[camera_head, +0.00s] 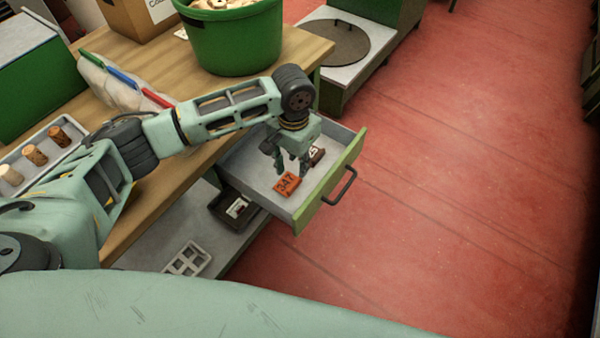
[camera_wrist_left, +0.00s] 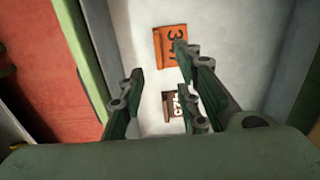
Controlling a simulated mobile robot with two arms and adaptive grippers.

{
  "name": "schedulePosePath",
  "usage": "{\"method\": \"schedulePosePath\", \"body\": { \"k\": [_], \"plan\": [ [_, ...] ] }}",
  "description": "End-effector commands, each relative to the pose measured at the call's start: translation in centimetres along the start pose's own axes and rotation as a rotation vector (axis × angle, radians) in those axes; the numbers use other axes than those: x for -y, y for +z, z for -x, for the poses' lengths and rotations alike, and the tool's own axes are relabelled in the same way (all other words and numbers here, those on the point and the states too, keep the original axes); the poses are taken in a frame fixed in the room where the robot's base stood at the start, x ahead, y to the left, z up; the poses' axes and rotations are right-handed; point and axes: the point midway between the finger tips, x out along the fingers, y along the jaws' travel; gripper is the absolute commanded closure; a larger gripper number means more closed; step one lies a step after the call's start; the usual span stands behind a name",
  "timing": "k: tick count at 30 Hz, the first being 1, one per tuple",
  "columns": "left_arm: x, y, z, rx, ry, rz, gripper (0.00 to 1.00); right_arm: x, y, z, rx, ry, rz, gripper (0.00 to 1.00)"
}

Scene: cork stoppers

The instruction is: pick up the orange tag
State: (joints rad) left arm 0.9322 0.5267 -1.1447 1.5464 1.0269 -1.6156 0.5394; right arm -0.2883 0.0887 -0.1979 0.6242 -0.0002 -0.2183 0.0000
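The orange tag (camera_head: 287,184) lies flat on the floor of the open drawer (camera_head: 248,177), with dark characters that look like "347" on it. It also shows in the left wrist view (camera_wrist_left: 171,46), beyond the fingertips. My left gripper (camera_head: 291,170) is inside the drawer, pointing down, with its fingers apart and nothing between them that I can make out. In the left wrist view the fingers (camera_wrist_left: 157,85) stand open on the near side of the orange tag. A dark brown tag with a white label (camera_head: 317,153) lies by the fingers; it also shows in the wrist view (camera_wrist_left: 177,111). My right gripper is not in view.
The drawer's green front (camera_head: 331,181) with a dark handle (camera_head: 341,187) and its side walls surround the gripper. A green tub of corks (camera_head: 231,38) and a tray with corks (camera_head: 40,155) stand on the wooden bench (camera_head: 150,70). The red floor to the right is clear.

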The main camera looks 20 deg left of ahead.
Motion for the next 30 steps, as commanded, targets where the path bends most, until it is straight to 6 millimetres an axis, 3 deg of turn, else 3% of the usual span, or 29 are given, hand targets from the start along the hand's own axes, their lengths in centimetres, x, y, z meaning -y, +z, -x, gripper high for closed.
{"method": "schedulePosePath", "body": {
  "k": [5,12,16,25,30],
  "plan": [
    [0.0,0.1,-2.0,0.004,-0.001,0.000,0.70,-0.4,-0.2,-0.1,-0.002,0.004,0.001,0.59],
    [-0.1,0.4,-5.2,0.004,-0.001,0.000,0.70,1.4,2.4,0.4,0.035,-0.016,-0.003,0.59],
    [-0.1,0.3,-6.9,0.003,-0.001,0.001,0.70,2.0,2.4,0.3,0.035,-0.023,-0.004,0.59],
    [-0.2,0.3,-7.5,0.002,0.000,-0.001,0.70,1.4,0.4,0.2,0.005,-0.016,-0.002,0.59],
    [-0.2,0.3,-7.5,0.002,0.000,0.000,0.84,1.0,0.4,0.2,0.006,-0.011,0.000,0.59]
  ]
}}
